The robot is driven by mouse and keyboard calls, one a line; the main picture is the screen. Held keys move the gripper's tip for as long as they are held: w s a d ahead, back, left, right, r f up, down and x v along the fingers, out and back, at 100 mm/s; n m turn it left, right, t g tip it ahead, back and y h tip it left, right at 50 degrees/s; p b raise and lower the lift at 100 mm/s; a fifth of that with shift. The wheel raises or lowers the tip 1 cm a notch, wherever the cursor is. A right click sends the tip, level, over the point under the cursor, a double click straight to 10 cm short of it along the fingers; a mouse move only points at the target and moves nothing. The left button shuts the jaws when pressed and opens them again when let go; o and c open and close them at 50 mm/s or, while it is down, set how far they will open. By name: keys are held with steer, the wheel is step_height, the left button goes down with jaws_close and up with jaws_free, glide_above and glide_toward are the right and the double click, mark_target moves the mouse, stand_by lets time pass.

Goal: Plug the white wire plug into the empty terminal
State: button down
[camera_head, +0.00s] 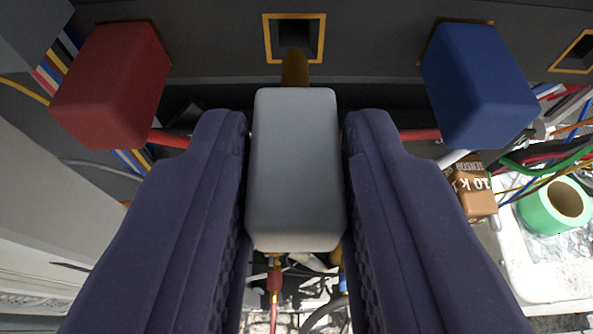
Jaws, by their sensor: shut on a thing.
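The white wire plug (295,170) is a pale grey-white block held between the two dark purple fingers of my gripper (296,190). A brass-coloured prong (295,68) points from its far end toward an empty square terminal (294,39) with a yellow rim. The prong's tip overlaps the terminal's lower rim in the picture; I cannot tell whether it touches or has entered. The plug looks roughly lined up with the opening, which is partly hidden by the prong.
A red plug (112,85) sits at the panel on the left and a blue plug (478,85) on the right. Another yellow-rimmed opening (577,52) shows at the right edge. A brown box (470,187), a green tape roll (555,207) and loose wires lie at right.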

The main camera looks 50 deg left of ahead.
mark_target(294, 90)
steer(key=shift+w+a+r+p, duration=0.1)
steer(key=shift+w+a+p, duration=0.2)
steer(key=shift+w+a, duration=0.35)
steer(key=shift+w+a+p, duration=0.3)
steer(key=shift+w+a, duration=0.15)
steer(key=shift+a, duration=0.3)
stand_by(1.9)
steer(key=c, duration=0.8)
jaws_free()
steer(key=shift+a, duration=0.1)
